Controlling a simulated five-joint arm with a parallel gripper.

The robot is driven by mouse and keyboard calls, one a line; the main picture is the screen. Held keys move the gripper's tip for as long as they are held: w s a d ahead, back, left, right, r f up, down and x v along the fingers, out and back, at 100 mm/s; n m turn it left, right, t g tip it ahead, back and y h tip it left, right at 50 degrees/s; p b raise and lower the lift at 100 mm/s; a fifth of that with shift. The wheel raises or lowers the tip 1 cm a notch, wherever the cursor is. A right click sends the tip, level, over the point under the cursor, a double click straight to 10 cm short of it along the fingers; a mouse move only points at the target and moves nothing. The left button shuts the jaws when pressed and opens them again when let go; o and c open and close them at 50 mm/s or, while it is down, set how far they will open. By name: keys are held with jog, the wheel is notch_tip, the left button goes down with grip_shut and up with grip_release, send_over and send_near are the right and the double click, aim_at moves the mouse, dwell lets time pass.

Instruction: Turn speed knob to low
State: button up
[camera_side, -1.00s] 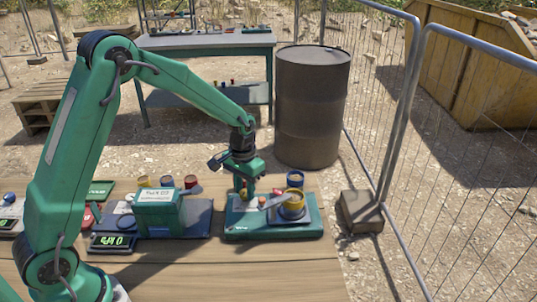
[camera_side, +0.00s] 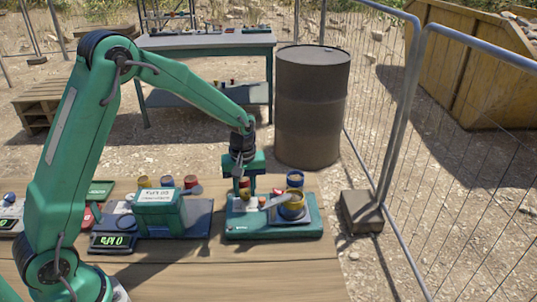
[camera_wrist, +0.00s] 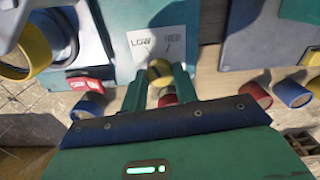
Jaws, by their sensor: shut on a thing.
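The speed knob (camera_wrist: 159,72) is small and yellow, in the wrist view just below a white label (camera_wrist: 172,42) reading LOW on the left and HIGH on the right, partly shaded. My gripper (camera_wrist: 160,82) has a finger on each side of it and is shut on it. The fingers hide its sides, and I cannot tell where the knob points. In the side view my gripper (camera_side: 245,187) points straight down at the left part of the green stirrer unit (camera_side: 275,230), where the knob is mostly hidden.
A yellow cup (camera_side: 291,207) sits on the unit's right side, with a blue cup (camera_side: 295,179) behind. To the left stands a green box (camera_side: 158,215) with several coloured cups behind it. A display (camera_side: 112,242) is at its front left. The front tabletop (camera_side: 240,275) is clear.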

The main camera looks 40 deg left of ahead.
aim_at(245, 192)
jog(key=shift+n, duration=0.7)
jog(key=o, duration=1)
jog(key=shift+r, duration=0.15)
jog(key=shift+r, duration=3.8)
